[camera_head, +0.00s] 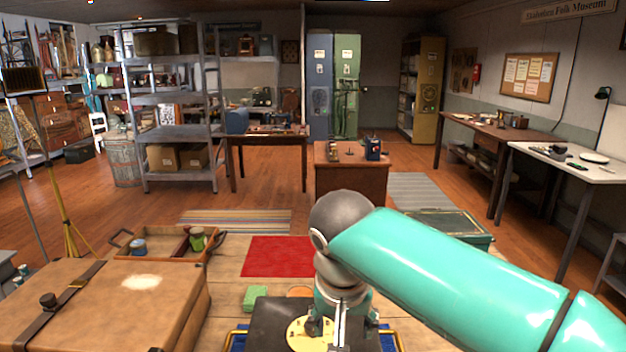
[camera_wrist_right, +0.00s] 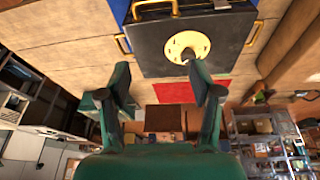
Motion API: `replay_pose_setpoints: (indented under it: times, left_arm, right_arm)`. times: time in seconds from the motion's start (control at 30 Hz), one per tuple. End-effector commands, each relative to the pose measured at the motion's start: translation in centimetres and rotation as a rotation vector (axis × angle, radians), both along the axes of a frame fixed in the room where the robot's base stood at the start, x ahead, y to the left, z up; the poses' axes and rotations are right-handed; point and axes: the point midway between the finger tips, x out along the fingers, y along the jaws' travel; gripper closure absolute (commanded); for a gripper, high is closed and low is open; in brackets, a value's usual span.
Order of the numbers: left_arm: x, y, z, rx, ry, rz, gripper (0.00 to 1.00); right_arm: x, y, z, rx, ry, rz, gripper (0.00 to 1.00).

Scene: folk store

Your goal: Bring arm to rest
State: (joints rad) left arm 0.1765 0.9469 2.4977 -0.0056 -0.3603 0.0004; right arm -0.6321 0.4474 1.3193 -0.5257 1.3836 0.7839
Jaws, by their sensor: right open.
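My right arm (camera_head: 450,265) comes in from the right in the head view and bends down at its wrist. My right gripper (camera_head: 342,318) hangs over the front of the wooden table, above or beside a black box with a cream disc (camera_head: 303,334). In the right wrist view the right gripper (camera_wrist_right: 158,88) has its two fingers well apart, with nothing between them. That view shows the black box (camera_wrist_right: 155,42) beyond the fingertips. Whether the gripper touches the box cannot be told. My left gripper is not in view.
A blue tray with yellow handles (camera_head: 237,341) lies under the box. A brown case (camera_head: 90,310) stands at left, and a wooden tray (camera_head: 150,263) behind it. A green sponge (camera_head: 255,298) and red cloth (camera_head: 278,257) lie near the gripper. A green chest (camera_head: 450,226) stands behind the arm.

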Motion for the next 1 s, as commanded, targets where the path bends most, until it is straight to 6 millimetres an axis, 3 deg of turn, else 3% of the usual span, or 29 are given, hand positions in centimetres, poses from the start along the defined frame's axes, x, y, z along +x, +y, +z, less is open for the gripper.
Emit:
replay_pose_setpoints:
  times: [0.27,0.37,0.47,0.6,0.67,0.8,0.9,1.0]
  left_arm:
    - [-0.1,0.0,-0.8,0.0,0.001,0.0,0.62]
    - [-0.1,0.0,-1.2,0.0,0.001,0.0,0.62]
    - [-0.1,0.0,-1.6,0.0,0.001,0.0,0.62]
    - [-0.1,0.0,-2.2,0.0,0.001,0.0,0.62]
    - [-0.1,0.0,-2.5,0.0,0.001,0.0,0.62]
    - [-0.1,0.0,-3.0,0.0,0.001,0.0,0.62]
    - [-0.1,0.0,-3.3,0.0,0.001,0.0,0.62]
    - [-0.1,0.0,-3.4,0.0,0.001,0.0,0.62]
  right_arm:
    - [0.8,-5.1,-9.1,-0.071,0.189,-0.101,0.35]
    - [0.2,-7.2,-14.4,-0.086,0.294,-0.137,0.35]
    - [-1.3,-9.4,-21.3,-0.071,0.417,-0.161,0.35]
    - [-5.4,-11.3,-31.2,0.01,0.578,-0.171,0.35]
    - [-7.8,-11.6,-35.1,0.065,0.636,-0.171,0.35]
    - [-14.8,-10.9,-43.2,0.233,0.73,-0.177,0.35]
    - [-19.9,-9.4,-47.1,0.357,0.731,-0.184,0.35]
    - [-23.0,-7.9,-48.8,0.434,0.668,-0.176,0.35]
